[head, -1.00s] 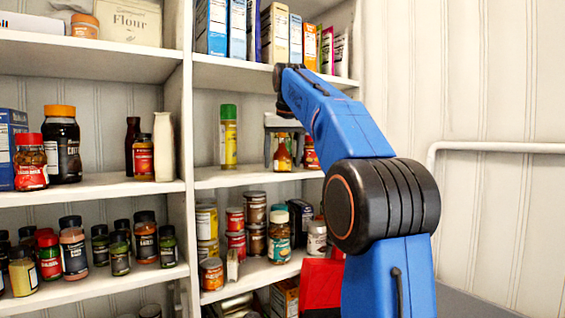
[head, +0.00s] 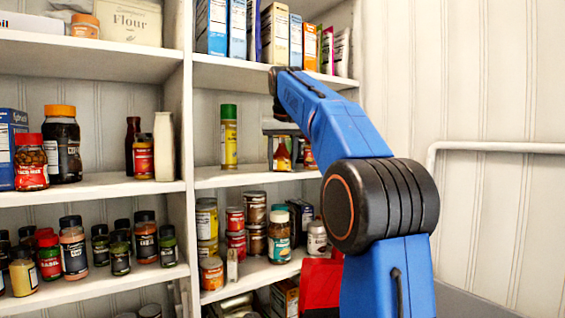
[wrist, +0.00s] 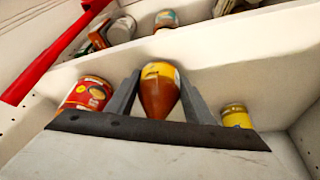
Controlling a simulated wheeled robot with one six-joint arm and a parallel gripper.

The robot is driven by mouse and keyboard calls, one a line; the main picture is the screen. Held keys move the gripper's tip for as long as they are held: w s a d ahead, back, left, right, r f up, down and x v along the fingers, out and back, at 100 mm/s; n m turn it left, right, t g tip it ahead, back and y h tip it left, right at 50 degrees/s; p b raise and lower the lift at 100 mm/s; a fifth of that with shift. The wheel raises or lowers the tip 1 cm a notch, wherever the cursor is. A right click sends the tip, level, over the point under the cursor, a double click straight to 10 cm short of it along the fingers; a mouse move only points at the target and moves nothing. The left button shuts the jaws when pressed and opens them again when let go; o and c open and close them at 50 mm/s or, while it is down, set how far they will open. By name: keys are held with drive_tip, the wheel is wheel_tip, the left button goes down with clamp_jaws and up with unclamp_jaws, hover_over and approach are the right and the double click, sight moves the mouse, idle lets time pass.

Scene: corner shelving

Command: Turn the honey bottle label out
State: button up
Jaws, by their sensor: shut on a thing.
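The honey bottle (head: 283,158) is amber and stands on the middle shelf of the right bay. In the wrist view the honey bottle (wrist: 158,93) is a brown-orange body with a yellow patch at its far end. My gripper (wrist: 160,80) is shut on it, one grey finger on each side. In the head view my gripper (head: 281,134) is small and partly hidden by my blue arm. Most of the label cannot be made out.
A red-labelled jar (wrist: 90,93) stands close left of my fingers in the wrist view, and a yellow jar (wrist: 236,116) stands to the right. In the head view a green-capped spray can (head: 229,138) stands left of the bottle. Boxes (head: 275,36) fill the shelf above.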

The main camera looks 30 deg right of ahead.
drive_tip(key=o, duration=1.6)
drive_tip(key=v, duration=1.2)
drive_tip(key=shift+a, duration=0.1)
drive_tip(key=s+a+f+n, duration=0.1)
drive_tip(key=s+a+f, duration=0.4)
drive_tip(key=s+f, duration=0.3)
drive_tip(key=s+a+f+n, duration=0.1)
drive_tip(key=s+a+f, duration=0.45)
drive_tip(key=f, duration=0.45)
drive_tip(key=s+a+f+n, duration=0.1)
drive_tip(key=s+f, duration=0.6)
drive_tip(key=f, duration=0.4)
drive_tip(key=s+a+f+y, duration=0.1)
drive_tip(key=s+a+f, duration=0.1)
drive_tip(key=s+f, duration=0.5)
drive_tip(key=s+a+f+n, duration=0.1)
drive_tip(key=s+f, duration=0.6)
drive_tip(key=f, duration=0.9)
drive_tip(key=shift+a+f+n+t+y, duration=0.3)
drive_tip(key=shift+a+t+y, duration=0.1)
drive_tip(key=shift+a, duration=0.35)
